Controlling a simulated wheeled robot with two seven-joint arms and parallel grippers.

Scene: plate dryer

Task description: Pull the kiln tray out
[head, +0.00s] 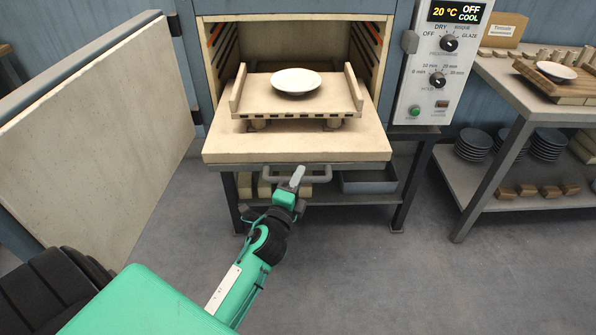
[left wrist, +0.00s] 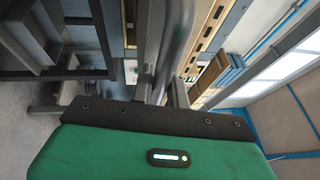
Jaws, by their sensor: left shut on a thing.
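The kiln tray (head: 300,150) is a pale slab sticking out of the open kiln in the head view. A grey bar handle (head: 323,172) runs along its front edge. My left gripper (head: 296,180) is shut on this handle near its middle. The handle also shows as a grey bar in the left wrist view (left wrist: 178,40), rising from the gripper. A low rack with two side walls (head: 300,103) stands on short posts on the tray. A white plate (head: 296,82) lies flat on the rack. My right gripper is in neither view.
The kiln door (head: 95,120) stands wide open at the left. The control panel (head: 443,65) at the right reads 20 °C, OFF and COOL. A side table (head: 500,85) with a board and stacked dark plates stands further right. The floor in front is clear.

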